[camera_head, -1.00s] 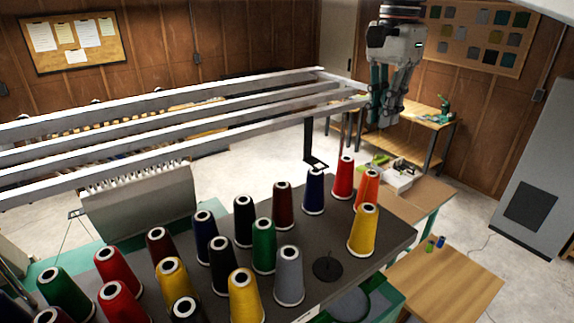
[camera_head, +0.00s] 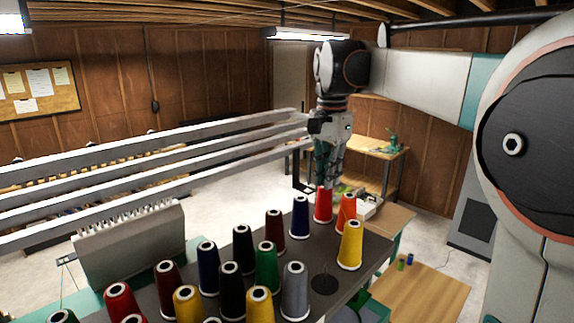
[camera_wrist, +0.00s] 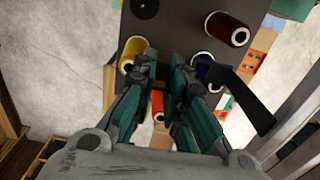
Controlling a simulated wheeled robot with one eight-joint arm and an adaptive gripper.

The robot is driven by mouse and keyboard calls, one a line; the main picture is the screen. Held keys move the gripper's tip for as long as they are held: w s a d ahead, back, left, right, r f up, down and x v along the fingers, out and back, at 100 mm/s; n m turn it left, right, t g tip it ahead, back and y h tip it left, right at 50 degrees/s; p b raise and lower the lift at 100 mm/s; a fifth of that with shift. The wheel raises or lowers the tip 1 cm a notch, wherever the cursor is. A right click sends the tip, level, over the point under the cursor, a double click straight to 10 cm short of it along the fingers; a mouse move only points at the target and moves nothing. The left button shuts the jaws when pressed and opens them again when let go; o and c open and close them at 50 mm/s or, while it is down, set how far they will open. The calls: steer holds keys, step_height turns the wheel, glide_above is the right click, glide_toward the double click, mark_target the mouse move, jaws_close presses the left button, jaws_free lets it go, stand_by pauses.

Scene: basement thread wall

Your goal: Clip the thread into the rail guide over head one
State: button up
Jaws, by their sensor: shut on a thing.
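My gripper (camera_head: 326,182) hangs fingers-down beyond the right ends of the pale rails (camera_head: 150,170), just above the red cone (camera_head: 323,206). In the wrist view its teal fingers (camera_wrist: 168,72) are close together, shut on the thread, which is too thin to make out. An orange-red cone (camera_wrist: 158,103) shows between the fingers. Rails (camera_wrist: 298,115) run along the right of the wrist view, and a dark flat bracket (camera_wrist: 243,97) juts toward the fingers. I cannot make out the rail guide. A grey machine head (camera_head: 135,248) stands below the rails.
Several thread cones stand on the dark table, including a yellow one (camera_head: 350,246) and a grey one (camera_head: 294,290). A bare spindle base (camera_head: 324,284) is at its right. A wooden table (camera_head: 428,292) stands lower right. Open floor lies behind the rails.

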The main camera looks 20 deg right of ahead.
steer(key=shift+w+a+f, duration=0.2)
steer(key=shift+w+f, duration=0.05)
steer(key=shift+f, duration=0.1)
steer(key=w+a+f+b, duration=0.1)
steer(key=w+f, duration=0.1)
steer(key=w, duration=0.3)
steer(key=shift+w+a+f, duration=0.15)
steer(key=shift+a+f, duration=0.1)
steer(key=shift+a, duration=0.15)
steer(key=shift+f, duration=0.1)
stand_by(0.8)
steer(key=o, duration=0.8)
steer(key=shift+c, duration=0.2)
